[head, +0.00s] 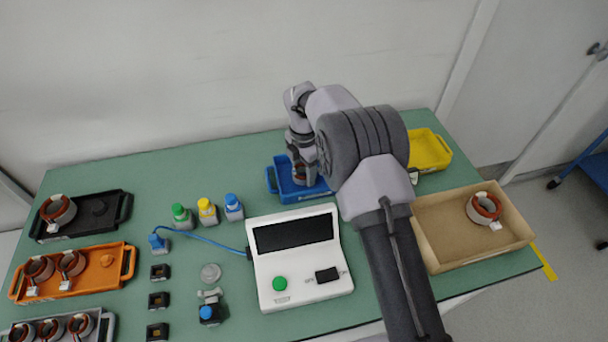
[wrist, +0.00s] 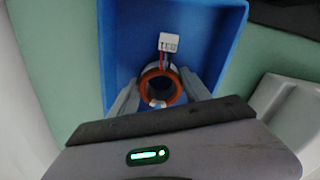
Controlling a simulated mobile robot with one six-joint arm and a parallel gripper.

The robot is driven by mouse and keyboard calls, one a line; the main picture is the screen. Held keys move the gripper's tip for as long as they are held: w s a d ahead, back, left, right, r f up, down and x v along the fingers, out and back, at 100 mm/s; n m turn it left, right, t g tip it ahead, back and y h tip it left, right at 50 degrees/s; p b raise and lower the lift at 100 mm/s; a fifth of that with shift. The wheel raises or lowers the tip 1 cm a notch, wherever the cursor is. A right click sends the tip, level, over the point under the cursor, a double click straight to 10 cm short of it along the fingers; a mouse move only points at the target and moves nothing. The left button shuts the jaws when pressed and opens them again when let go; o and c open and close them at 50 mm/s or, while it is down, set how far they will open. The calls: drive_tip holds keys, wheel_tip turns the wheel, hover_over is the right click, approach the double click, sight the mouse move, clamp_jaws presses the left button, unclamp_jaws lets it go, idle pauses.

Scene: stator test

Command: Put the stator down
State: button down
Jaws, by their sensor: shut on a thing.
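The stator (wrist: 148,93), a ring with an orange-brown inner rim, shows in the wrist view between the two fingers of my gripper (wrist: 158,97). The fingers are shut on it from both sides. Red and dark wires run from it to a white connector (wrist: 169,42) with a printed label. The stator is over the blue tray (wrist: 228,45), within its walls. I cannot tell whether it touches the tray floor. In the head view my gripper (head: 304,172) is at the blue tray (head: 285,190), and my arm hides part of the tray and most of the stator.
A yellow tray (head: 428,150) is to the right, behind my arm. A cardboard box (head: 440,262) holds another stator (head: 484,208). The white tester (head: 300,290) stands in front. Black (head: 115,220) and orange (head: 95,283) trays are at left, near several colored-cap bottles (head: 207,211).

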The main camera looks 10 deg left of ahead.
drive_tip(key=shift+f, duration=0.1)
drive_tip(key=shift+f, duration=0.15)
drive_tip(key=c, duration=0.5)
unclamp_jaws()
